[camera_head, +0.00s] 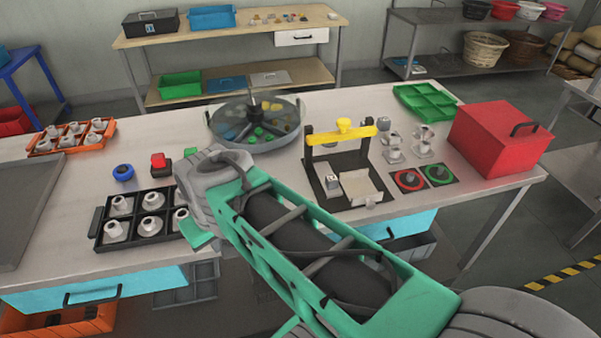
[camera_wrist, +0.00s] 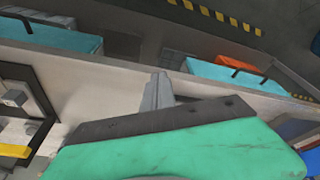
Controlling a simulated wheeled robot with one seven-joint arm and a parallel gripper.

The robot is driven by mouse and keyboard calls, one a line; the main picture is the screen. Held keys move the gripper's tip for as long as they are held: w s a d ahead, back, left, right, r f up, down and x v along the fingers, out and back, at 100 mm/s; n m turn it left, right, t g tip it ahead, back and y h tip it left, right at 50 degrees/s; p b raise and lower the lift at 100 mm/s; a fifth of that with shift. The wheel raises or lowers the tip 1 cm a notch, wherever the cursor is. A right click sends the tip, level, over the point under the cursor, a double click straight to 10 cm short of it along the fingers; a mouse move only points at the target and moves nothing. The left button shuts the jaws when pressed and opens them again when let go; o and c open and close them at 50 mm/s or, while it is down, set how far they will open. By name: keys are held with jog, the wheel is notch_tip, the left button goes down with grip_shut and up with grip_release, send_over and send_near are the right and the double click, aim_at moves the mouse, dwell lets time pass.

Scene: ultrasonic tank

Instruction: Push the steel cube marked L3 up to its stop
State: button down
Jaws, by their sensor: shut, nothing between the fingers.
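A small steel cube (camera_head: 332,183) sits on the black base of a fixture (camera_head: 318,190) with a yellow-handled bar (camera_head: 342,133) across two black posts. Its marking is too small to read. A pale metal plate (camera_head: 362,190) lies just right of the cube. In the wrist view a grey block (camera_wrist: 14,98), likely this cube, shows at the left edge beside the yellow bar. My gripper (camera_wrist: 160,78) is shut and empty, over the table's front edge and apart from the fixture.
A black tray of pale parts (camera_head: 100,232) lies left of my wrist. Right of the fixture are metal parts (camera_head: 394,153), red and green discs (camera_head: 409,180) and a red box (camera_head: 492,142).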

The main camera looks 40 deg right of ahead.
jog(key=w+d+r+m+g, duration=0.1)
jog(key=d+r+m, duration=0.15)
jog(key=d, duration=1.05)
jog(key=m+g, duration=0.2)
jog(key=m, duration=0.1)
send_near(335, 193)
jog(key=s+a+r, duration=0.2)
jog(key=s+r, duration=0.1)
jog(key=s, duration=0.1)
jog(key=f, duration=0.9)
jog(key=shift+w+f, duration=0.1)
jog(key=shift+w, duration=0.1)
jog(key=w+d, duration=0.1)
jog(key=w+d+p, duration=0.1)
jog(key=w, duration=0.1)
jog(key=shift+w, duration=0.25)
